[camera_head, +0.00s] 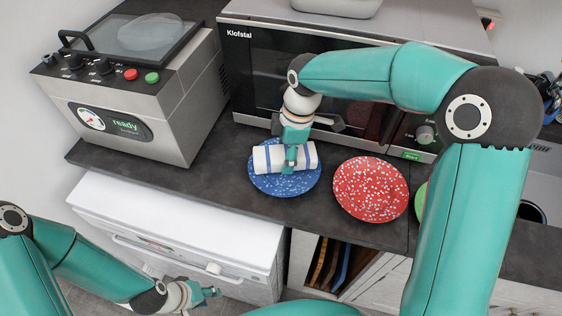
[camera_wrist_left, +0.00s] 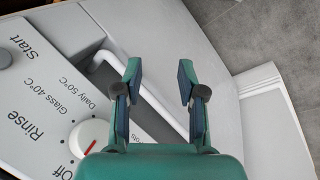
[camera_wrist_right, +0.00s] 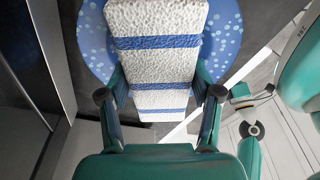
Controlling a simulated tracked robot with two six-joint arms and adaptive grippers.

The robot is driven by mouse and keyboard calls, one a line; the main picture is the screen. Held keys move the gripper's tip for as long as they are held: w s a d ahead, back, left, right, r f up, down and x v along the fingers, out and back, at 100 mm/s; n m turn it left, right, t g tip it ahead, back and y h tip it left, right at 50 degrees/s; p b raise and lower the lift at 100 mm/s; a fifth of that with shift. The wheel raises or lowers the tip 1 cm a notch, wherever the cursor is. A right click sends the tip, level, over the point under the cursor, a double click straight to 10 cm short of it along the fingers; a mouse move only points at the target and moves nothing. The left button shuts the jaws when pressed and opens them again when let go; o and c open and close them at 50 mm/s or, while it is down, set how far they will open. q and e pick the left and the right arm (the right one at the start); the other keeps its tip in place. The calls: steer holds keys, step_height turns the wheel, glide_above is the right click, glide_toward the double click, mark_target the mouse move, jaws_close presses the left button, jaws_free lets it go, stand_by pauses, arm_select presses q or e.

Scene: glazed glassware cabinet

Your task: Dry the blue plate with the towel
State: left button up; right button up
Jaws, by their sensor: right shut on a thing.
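The blue speckled plate (camera_head: 287,186) lies on the dark counter in front of the microwave. The towel (camera_head: 303,156), a white roll with blue stripes, lies across the plate. My right gripper (camera_head: 290,163) reaches down from above and is shut on the towel, over the plate. In the right wrist view the towel (camera_wrist_right: 155,65) sits between the fingers, with the blue plate (camera_wrist_right: 222,40) behind it; I cannot tell how firmly they touch. My left gripper (camera_head: 213,293) is open and empty, low in front of the white dishwasher; its fingers show apart in the left wrist view (camera_wrist_left: 160,80).
A red speckled plate (camera_head: 371,190) lies right of the blue one, and a green plate (camera_head: 420,202) is partly hidden by my right arm. The microwave (camera_head: 270,75) stands behind. A grey machine (camera_head: 150,105) stands at left. The dishwasher (camera_head: 190,225) is below the counter.

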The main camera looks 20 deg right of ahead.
step_height(320, 180, up, 9)
steer(key=p, duration=0.6)
steer(key=shift+f, duration=0.1)
steer(key=shift+f, duration=0.15)
